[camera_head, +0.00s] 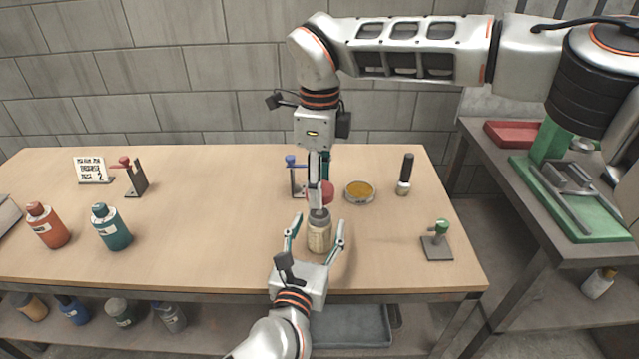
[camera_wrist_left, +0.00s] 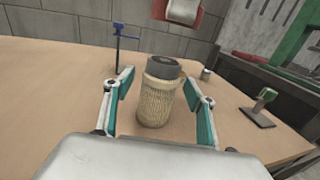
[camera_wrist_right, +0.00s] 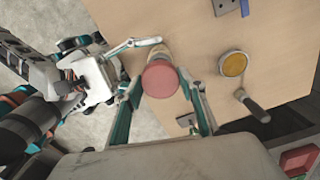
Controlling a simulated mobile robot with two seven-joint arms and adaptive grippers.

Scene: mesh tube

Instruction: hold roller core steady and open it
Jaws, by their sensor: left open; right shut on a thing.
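The roller core (camera_head: 319,238) is a beige, mesh-textured cylinder with a dark grey top, upright on the wooden table. My left gripper (camera_head: 318,231) is open around it, one finger on each side. In the left wrist view the core (camera_wrist_left: 157,103) stands between the open fingers, with a visible gap at each side. My right gripper (camera_head: 318,194) is shut on a red cap (camera_wrist_right: 160,79), seen round from above in the right wrist view. The cap (camera_wrist_left: 178,12) is above and apart from the core's top. In the right wrist view it hides most of the core.
A blue-topped stand (camera_head: 291,161) and a yellow dish (camera_head: 359,191) are behind the core. A dark-handled tool (camera_head: 405,173) and a green-knobbed stand (camera_head: 439,239) are to the right. Red (camera_head: 46,226) and teal (camera_head: 111,228) bottles stand left. The table between them and the core is clear.

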